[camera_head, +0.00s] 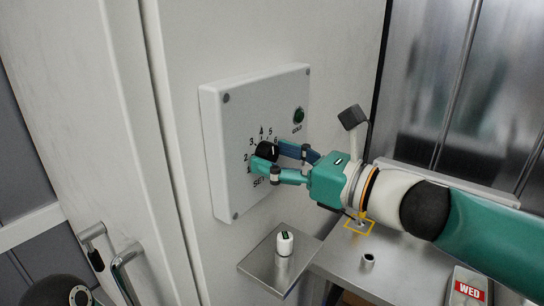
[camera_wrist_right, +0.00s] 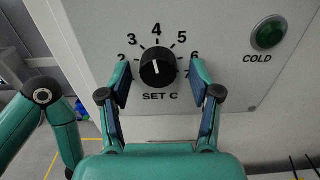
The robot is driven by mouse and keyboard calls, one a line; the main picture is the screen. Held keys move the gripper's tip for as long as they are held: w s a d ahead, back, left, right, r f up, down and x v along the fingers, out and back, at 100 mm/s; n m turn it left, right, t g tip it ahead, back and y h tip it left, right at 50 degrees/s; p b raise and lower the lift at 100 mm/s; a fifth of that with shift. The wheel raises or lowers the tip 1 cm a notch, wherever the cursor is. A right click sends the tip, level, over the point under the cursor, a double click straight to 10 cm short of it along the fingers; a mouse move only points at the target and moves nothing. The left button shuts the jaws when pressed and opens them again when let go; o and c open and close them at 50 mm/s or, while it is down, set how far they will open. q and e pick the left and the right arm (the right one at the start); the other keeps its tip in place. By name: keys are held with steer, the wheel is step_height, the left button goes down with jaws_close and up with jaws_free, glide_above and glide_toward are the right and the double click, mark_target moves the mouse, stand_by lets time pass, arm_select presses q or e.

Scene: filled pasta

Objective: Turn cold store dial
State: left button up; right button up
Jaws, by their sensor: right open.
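The cold store dial (camera_head: 266,151) is a round black knob on a white control panel (camera_head: 232,125) fixed to the pale wall. In the right wrist view the dial (camera_wrist_right: 159,70) has a white pointer line aimed up, close to the 4. Numbers 2 to 7 ring it, with "SET C" below. My right gripper (camera_head: 268,155) is open at the panel, with one finger on each side of the dial. In the right wrist view a gap shows between the dial and each finger of the right gripper (camera_wrist_right: 160,76). My left gripper is not in view.
A green lamp (camera_head: 298,115) labelled COLD sits at the panel's upper right. Below, a small metal shelf (camera_head: 306,248) bears a white-capped container (camera_head: 284,243). A steel counter (camera_head: 402,262) stands at right with a "WED" label (camera_head: 468,290). Door handles (camera_head: 122,272) are at lower left.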

steer(key=c, duration=1)
steer(key=shift+s+a, duration=0.15)
steer(key=shift+a, duration=0.1)
steer(key=shift+c, duration=0.7)
steer(key=shift+d+f, duration=0.1)
steer(key=shift+d, duration=0.05)
steer(key=shift+w+f+n+b, duration=0.15)
steer(key=shift+w+n+b, duration=0.05)
steer(key=shift+n+b, duration=0.7)
steer(key=n+b, duration=0.3)
steer(key=shift+f, duration=0.1)
steer(key=n+b, duration=0.3)
steer(key=n, duration=0.1)
steer(key=shift+n, duration=0.4)
steer(key=shift+w+n+b, duration=0.1)
steer(key=shift+n+b, duration=1.4)
steer(key=shift+n, duration=0.7)
